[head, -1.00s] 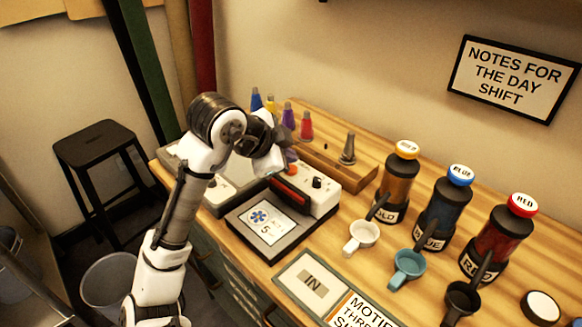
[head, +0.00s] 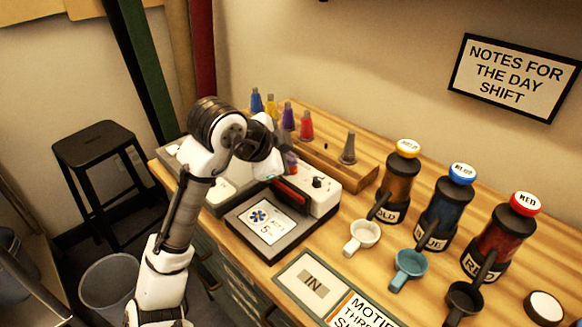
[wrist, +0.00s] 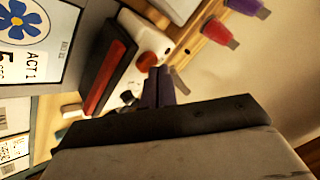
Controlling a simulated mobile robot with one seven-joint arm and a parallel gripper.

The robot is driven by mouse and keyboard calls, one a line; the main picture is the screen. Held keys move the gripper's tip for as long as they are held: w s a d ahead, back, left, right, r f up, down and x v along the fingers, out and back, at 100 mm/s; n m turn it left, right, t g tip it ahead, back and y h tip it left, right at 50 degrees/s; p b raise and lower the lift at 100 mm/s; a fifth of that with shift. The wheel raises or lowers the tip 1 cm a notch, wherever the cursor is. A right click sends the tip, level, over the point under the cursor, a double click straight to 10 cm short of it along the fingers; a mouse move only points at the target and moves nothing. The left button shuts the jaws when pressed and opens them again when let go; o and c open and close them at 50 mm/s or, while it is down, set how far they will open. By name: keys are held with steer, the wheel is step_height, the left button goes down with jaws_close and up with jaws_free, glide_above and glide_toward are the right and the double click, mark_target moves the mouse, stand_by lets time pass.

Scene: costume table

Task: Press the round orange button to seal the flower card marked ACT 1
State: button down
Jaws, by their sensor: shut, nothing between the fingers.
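The flower card (wrist: 42,25) marked ACT 1, with a blue flower, lies on the dark plate of the sealing press; it also shows in the head view (head: 265,220). The round orange button (wrist: 149,59) is on the press's white housing (head: 322,200), beside the long red bar (wrist: 108,75). My gripper (wrist: 157,76) is shut and empty, its fingertips close to the button in the wrist view. I cannot tell whether they touch it. In the head view, my gripper (head: 290,162) points down at the housing and largely hides the button.
A wooden rack (head: 330,165) with several coloured cones stands behind the press. Gold, blue and red dispensers (head: 490,240) with cups stand to the right. An IN tray (head: 290,268) lies in front.

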steer(key=shift+f, duration=0.25)
steer(key=shift+r, duration=0.1)
stand_by(0.4)
steer(key=shift+r+p, duration=0.5)
steer(key=shift+r, duration=0.2)
step_height(320, 180, up, 5)
steer(key=p, duration=0.4)
steer(key=shift+r, duration=0.1)
stand_by(0.5)
